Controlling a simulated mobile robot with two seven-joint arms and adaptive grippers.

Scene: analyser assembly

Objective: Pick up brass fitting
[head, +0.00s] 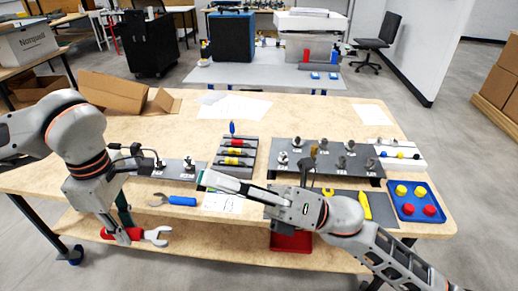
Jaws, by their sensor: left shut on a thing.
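A small brass-coloured upright piece (313,151), which looks like the brass fitting, stands at the dark grey rack (290,147) among several silver fittings. My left gripper (121,238) points down at the left front of the table, shut on a red-handled wrench (157,236). My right gripper (207,179) reaches left across the table's middle, its tips over a white sheet and away from the brass piece. Whether its fingers are open or shut is too small to tell.
A blue tray (433,195) with yellow and red pieces sits at the right. A blue-handled wrench (178,200) lies near the left front. A dark tray (248,143) of coloured tools stands mid-table. A cardboard box (122,94) is at the back left. The back middle is mostly clear.

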